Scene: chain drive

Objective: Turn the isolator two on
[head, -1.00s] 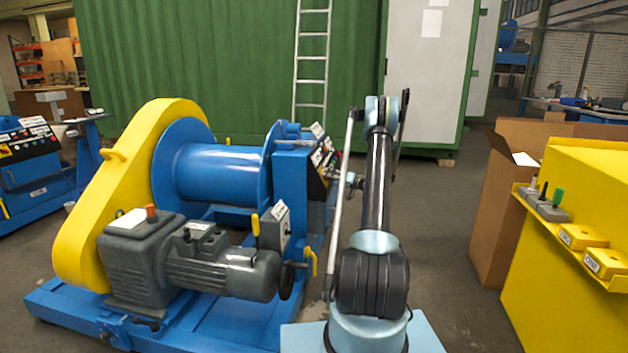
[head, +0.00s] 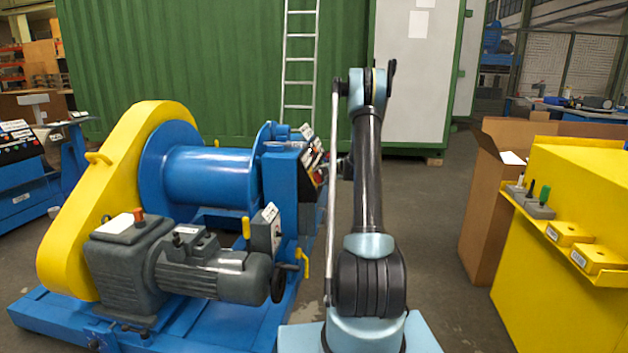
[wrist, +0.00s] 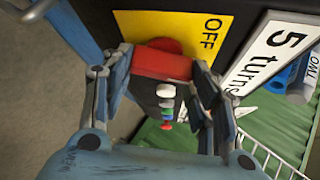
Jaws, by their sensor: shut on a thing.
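A red switch handle (wrist: 158,66) sits on a yellow plate (wrist: 185,25) marked OFF in the wrist view. My gripper (wrist: 160,74) is shut on the handle, with one finger at each side of it. The word OFF is right of the handle as pictured. Any ON mark is hidden or out of view, and I see no number on this switch. In the head view, the control panel (head: 314,160) is at the right side of the blue winch, and my arm mostly hides the gripper there.
A white "5 turns" label (wrist: 270,50) is beside the yellow plate. The winch (head: 205,175) with its yellow chain guard (head: 110,190) stands left of my arm.

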